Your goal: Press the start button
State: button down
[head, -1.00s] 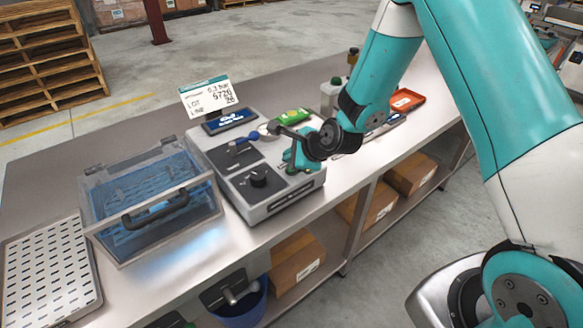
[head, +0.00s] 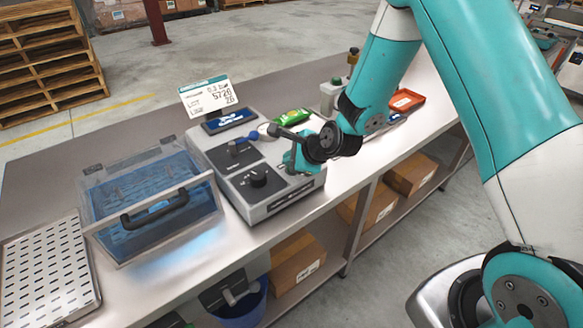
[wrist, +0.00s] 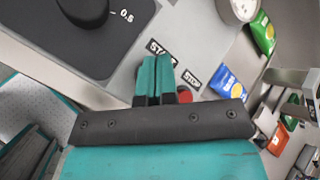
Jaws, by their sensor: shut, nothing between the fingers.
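The grey machine (head: 278,207) stands on the bench, with a black dial (head: 258,177) on its control panel. In the wrist view the dial (wrist: 82,12) is at the upper left. A label beginning "ST" (wrist: 156,46) is partly covered by my fingers, and a "STOP" label (wrist: 191,78) is to their right. A red button (wrist: 184,95) shows partly beside the fingers. My gripper (wrist: 157,68) is shut and empty over the panel between these labels. In the head view my gripper (head: 292,160) is at the machine's right end. No start button is visible; contact cannot be told.
A clear lidded tank (head: 150,205) with blue contents and a perforated tray (head: 48,270) stand left of the machine. A sign (head: 206,97) stands behind it. Green and blue packets (wrist: 228,82), bottles and an orange tray (head: 405,100) lie to the right.

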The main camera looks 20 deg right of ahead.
jog(key=shift+f+b, duration=0.3)
jog(key=shift+f, duration=0.15)
dwell(0.3)
jog(key=shift+r, duration=0.1)
jog(key=shift+r+p, duration=0.8)
notch_tip(320, 180, up, 5)
jog(key=p, duration=0.4)
dwell(0.8)
